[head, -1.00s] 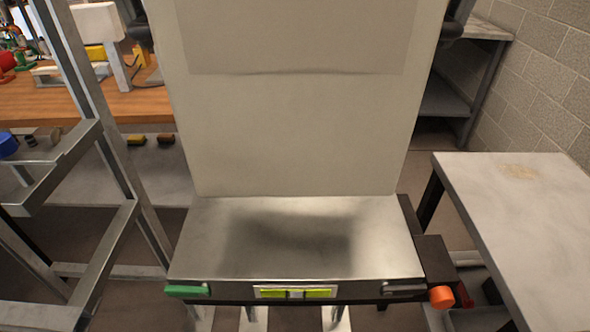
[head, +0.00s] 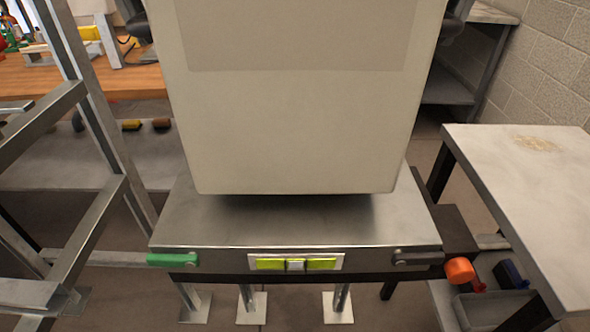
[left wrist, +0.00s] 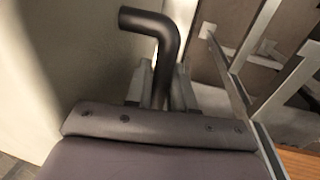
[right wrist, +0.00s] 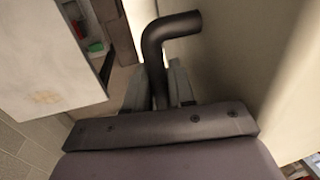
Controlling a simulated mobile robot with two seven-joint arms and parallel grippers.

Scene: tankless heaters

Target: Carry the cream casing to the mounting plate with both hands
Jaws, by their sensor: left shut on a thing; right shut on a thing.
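The cream casing (head: 285,130) is a large upright box filling the middle of the head view, its lower edge over the steel-topped stand. A dark shadow lies beneath it, and it appears raised off the top. My left gripper (left wrist: 162,88) is shut on a black bent handle (left wrist: 150,22) at the casing's side. My right gripper (right wrist: 160,88) is shut on a matching black handle (right wrist: 178,25) on the other side. In the head view, the grippers are only partly seen at the casing's upper edges. I cannot identify the mounting plate in these views.
The steel-topped stand (head: 200,225) has a green handle (head: 172,260) and an orange knob (head: 459,270) at its front. A metal frame (head: 85,110) stands close on the left. A pale table (head: 530,180) is on the right; a wooden bench (head: 85,77) lies behind left.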

